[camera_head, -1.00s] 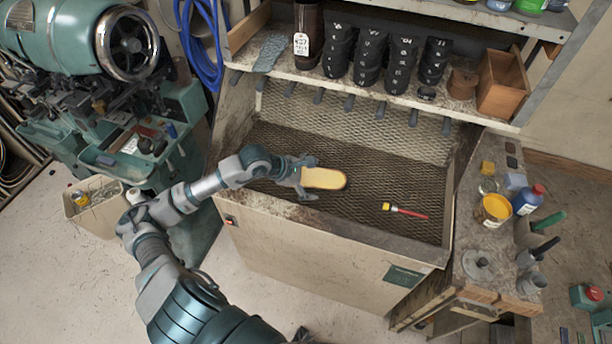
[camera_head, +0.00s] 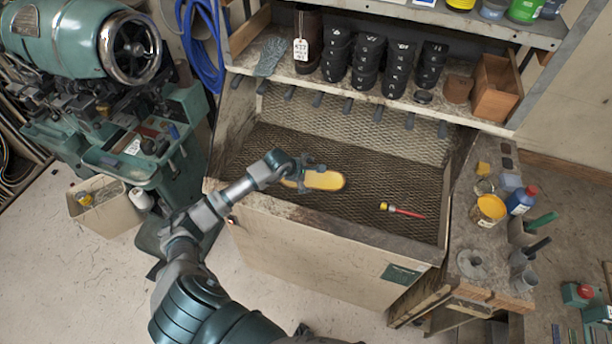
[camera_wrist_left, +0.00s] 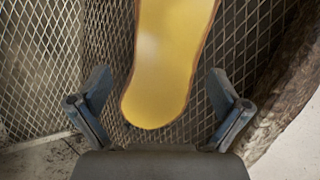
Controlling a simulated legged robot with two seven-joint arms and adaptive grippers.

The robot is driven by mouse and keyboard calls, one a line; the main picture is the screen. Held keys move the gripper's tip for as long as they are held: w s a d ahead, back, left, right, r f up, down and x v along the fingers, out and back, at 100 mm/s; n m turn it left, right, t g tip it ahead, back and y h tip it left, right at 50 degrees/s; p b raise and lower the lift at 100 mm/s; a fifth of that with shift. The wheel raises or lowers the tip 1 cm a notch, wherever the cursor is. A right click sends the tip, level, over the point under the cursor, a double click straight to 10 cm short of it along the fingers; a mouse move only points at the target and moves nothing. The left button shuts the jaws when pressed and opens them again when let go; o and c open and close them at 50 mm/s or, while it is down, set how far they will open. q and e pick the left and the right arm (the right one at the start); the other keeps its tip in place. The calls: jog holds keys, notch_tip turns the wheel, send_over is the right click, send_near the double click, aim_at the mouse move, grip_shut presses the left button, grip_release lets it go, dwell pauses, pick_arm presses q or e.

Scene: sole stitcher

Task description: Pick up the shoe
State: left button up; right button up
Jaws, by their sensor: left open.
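The shoe (camera_head: 325,181) shows its yellow sole and lies on the dark mesh of the bench. It also shows in the left wrist view (camera_wrist_left: 165,60), where its rounded near end lies between the spread fingers. My left gripper (camera_head: 303,176) is at the shoe's left end in the head view. In the left wrist view the left gripper (camera_wrist_left: 158,105) is open, with a gap on both sides of the shoe. The shoe's far end is out of the wrist view. My right gripper is not in view.
A red-handled brush (camera_head: 402,210) lies on the mesh right of the shoe. The bench's raised front wall (camera_head: 330,229) stands below my arm. A shelf (camera_head: 345,88) with stacked black cups overhangs the back. A side table (camera_head: 490,240) with jars stands at right.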

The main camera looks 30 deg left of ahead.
aim_at(314, 177)
pick_arm(q)
jog(key=x, duration=0.2)
jog(key=p+x, duration=0.1)
jog(key=shift+w+d+f, duration=0.25)
jog(key=shift+d+f, duration=0.05)
jog(key=shift+d, duration=0.1)
jog(key=shift+w+d+f, duration=0.1)
jog(key=shift+w+f, duration=0.1)
jog(key=shift+f, duration=0.05)
jog(key=shift+s+a, duration=0.1)
jog(key=shift+a, duration=0.15)
jog(key=c, duration=1)
jog(key=shift+r, duration=0.1)
notch_tip(314, 177, up, 10)
jog(key=shift+f+b, duration=0.1)
jog(key=shift+b, duration=0.85)
